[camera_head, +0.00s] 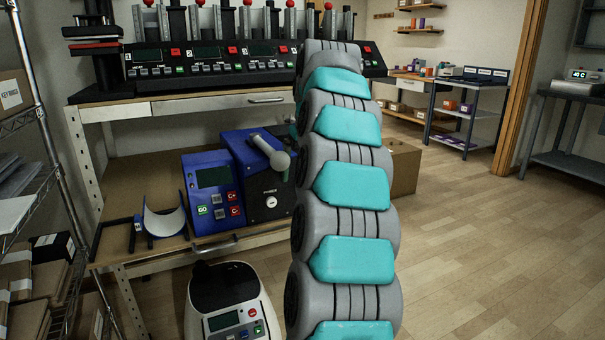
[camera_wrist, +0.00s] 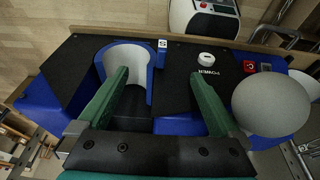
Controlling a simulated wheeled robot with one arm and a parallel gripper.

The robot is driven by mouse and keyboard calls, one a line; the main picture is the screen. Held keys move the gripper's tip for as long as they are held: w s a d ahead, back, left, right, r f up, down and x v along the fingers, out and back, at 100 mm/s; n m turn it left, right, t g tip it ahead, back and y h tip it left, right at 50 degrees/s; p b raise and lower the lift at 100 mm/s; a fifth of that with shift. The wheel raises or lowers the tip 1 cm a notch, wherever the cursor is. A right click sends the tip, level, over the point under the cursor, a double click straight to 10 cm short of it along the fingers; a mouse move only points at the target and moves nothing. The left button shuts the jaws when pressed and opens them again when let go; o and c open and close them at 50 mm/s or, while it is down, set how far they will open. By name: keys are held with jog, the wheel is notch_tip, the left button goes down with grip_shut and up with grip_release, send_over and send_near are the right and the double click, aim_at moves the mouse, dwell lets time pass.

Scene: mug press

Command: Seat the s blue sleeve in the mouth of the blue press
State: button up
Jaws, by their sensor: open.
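The blue press (camera_head: 270,195) stands on the bench, its right part hidden behind my arm in the head view. In the wrist view its black face with a white switch (camera_wrist: 207,58) lies right of the mouth. The s blue sleeve (camera_wrist: 155,75) is curved, white-lined and tagged S, and stands in the gap between the two black panels. Its depth in the mouth cannot be told. My gripper (camera_wrist: 160,78) is open over the press. Its left green finger overlaps the sleeve's lining; the right finger is over the black face. In the head view my gripper is hidden.
The press handle's grey ball (camera_wrist: 270,105) is close beside the right finger. Another curved white-lined piece (camera_head: 165,220) lies on the bench at left. A white machine (camera_head: 232,308) stands in front. A row of presses (camera_head: 215,60) fills the upper shelf. Open floor lies at right.

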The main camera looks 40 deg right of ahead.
jog(key=shift+d+r, duration=0.2)
jog(key=shift+r, duration=1.3)
jog(key=shift+a+r, duration=0.2)
jog(key=shift+r, duration=0.4)
